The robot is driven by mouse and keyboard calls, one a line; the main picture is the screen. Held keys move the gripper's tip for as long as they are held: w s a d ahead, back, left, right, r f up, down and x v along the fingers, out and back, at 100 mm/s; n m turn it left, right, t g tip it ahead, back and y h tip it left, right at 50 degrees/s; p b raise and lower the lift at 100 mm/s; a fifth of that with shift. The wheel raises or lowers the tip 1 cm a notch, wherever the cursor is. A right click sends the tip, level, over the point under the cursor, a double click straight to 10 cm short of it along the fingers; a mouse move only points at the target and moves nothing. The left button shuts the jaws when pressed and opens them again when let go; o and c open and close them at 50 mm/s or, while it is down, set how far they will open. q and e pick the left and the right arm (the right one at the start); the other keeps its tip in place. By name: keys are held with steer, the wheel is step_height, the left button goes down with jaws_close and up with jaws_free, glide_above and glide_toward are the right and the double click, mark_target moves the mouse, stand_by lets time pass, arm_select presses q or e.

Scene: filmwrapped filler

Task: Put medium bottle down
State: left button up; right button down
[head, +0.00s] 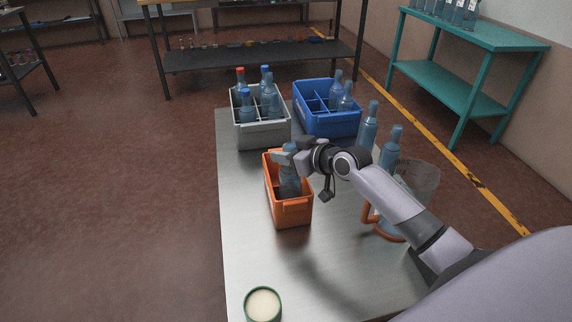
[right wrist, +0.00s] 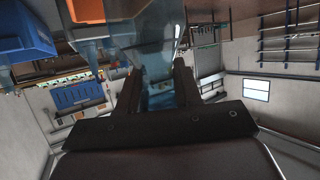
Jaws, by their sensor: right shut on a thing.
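A blue glass bottle (head: 290,184) stands roughly upright within the orange crate (head: 293,214) on the metal table. Its lower end is hidden by the crate walls, so I cannot tell if it touches the floor of the crate. My right gripper (head: 285,157) is shut on the upper part of this bottle, above the crate's rim. In the right wrist view the translucent bottle (right wrist: 160,96) shows between the two dark fingers of the right gripper (right wrist: 157,75). My left gripper is not in view.
A grey crate (head: 264,140) and a blue crate (head: 335,128) hold bottles at the table's far end. A green-rimmed round container (head: 263,305) sits in front.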

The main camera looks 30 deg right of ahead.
step_height(320, 180, down, 3)
steer(key=shift+f, duration=0.1)
steer(key=shift+f+b, duration=0.1)
steer(key=shift+b, duration=0.2)
steer(key=c, duration=0.8)
jaws_free()
